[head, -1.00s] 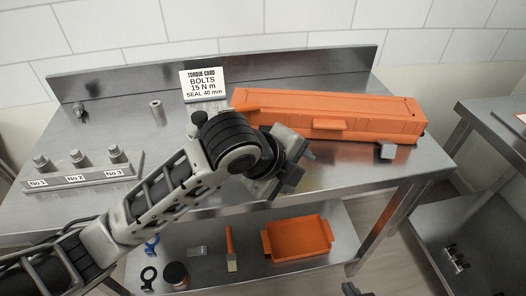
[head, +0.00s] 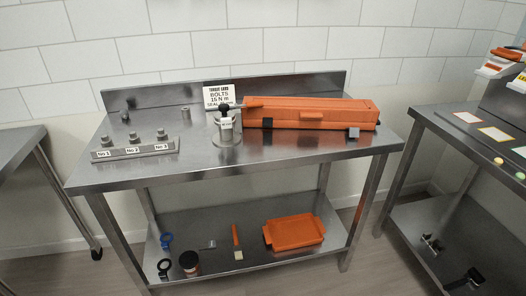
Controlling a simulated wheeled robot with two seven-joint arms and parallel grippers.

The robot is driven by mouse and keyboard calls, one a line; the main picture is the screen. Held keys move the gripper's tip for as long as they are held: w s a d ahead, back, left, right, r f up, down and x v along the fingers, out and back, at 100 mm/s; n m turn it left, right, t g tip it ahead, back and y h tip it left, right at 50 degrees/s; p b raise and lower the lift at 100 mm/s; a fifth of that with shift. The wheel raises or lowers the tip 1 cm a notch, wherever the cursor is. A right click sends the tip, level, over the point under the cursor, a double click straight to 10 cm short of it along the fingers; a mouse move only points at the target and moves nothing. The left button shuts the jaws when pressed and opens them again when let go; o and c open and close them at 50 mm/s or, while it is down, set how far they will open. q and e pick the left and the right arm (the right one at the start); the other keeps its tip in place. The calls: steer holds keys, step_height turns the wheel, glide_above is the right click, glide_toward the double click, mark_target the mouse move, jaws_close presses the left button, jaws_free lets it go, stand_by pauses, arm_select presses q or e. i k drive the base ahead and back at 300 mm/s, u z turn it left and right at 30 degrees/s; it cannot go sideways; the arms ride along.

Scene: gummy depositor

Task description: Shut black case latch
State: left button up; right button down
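A long orange case (head: 310,112) lies on the upper steel table at the back right, with its lid down. A small dark latch-like piece (head: 267,122) sits on its front near the left end. A second grey-black piece (head: 353,132) sits at the front near the right end. I cannot tell from this distance whether either latch is fastened. Neither of my grippers is in view.
A metal fixture with a black knob (head: 226,124) stands just left of the case. A numbered block with bolts (head: 136,151) is at the left. The table front (head: 250,163) is clear. An orange tray (head: 294,232) lies on the lower shelf.

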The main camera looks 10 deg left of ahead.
mark_target(267, 122)
steer(key=u, duration=0.8)
steer(key=k, duration=0.15)
steer(key=z, duration=1.7)
steer(key=i, duration=0.65)
steer(key=u, duration=0.3)
